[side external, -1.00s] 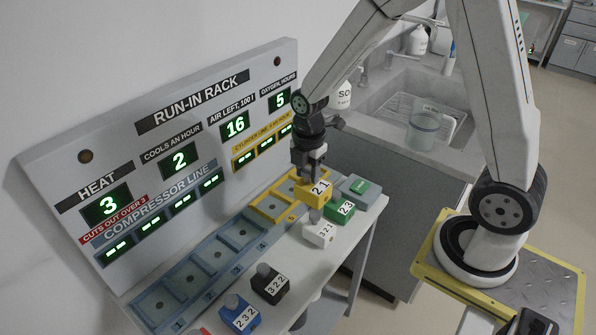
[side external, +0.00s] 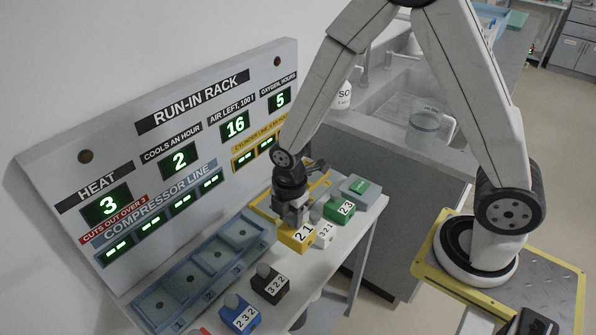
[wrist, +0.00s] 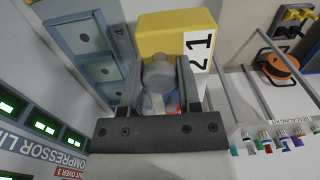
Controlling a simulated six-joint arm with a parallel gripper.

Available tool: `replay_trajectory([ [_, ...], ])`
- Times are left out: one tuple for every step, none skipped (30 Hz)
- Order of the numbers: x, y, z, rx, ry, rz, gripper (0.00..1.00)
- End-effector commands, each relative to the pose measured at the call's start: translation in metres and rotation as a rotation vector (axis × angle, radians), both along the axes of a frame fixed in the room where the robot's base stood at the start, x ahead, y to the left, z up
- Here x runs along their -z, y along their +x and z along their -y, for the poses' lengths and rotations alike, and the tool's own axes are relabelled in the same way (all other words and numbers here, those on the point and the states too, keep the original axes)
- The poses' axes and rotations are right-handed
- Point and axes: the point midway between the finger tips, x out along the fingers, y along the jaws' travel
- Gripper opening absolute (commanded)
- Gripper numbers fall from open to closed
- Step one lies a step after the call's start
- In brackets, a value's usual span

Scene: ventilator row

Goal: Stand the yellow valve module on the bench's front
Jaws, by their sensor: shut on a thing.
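The yellow valve module (side external: 294,238), labelled 2 1, hangs upright under my gripper (side external: 291,218), low over the bench (side external: 313,262) near its front edge. My gripper is shut on the module's grey knob. In the wrist view the two fingers (wrist: 160,85) close on both sides of the knob, and the yellow body (wrist: 170,30) lies beyond them. I cannot tell whether the module's underside touches the bench.
A white module 3 2 1 (side external: 324,234) stands close right of the yellow one, with a green module (side external: 339,209) behind. A black module (side external: 270,285) and a blue module (side external: 239,313) stand to the left. The blue slotted rail (side external: 213,258) and run-in rack (side external: 170,150) lie behind.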

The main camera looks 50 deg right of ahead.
Motion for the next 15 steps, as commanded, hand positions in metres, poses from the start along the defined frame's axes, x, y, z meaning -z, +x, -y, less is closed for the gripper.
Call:
replay_trajectory([
  [0.001,0.0,-0.002,0.0,0.0,0.001,0.0],
  [0.001,-0.001,-0.002,0.0,0.0,0.001,0.0],
  [0.001,-0.001,-0.002,0.0,0.0,0.001,0.0],
  [0.001,-0.001,-0.002,0.0,0.0,0.001,0.0],
  [0.002,-0.001,-0.002,0.0,0.0,0.001,0.0],
  [0.002,-0.001,-0.002,0.0,0.0,0.001,0.0],
  [0.003,-0.001,-0.002,0.0,0.0,0.001,0.0],
  [0.005,-0.001,-0.002,0.0,0.0,0.0,0.0],
  [0.007,-0.001,-0.002,0.0,0.0,-0.001,0.0],
  [0.009,-0.001,-0.002,0.0,0.0,-0.001,0.0],
  [0.012,-0.001,-0.002,0.0,0.0,-0.002,0.0],
  [0.015,-0.001,-0.002,0.0,0.0,-0.002,0.0],
  [0.018,-0.001,-0.002,0.0,0.0,-0.002,0.0],
  [0.021,-0.001,-0.002,0.0,-0.001,-0.003,0.0],
  [0.026,-0.001,-0.002,0.0,-0.001,-0.003,0.0],
])
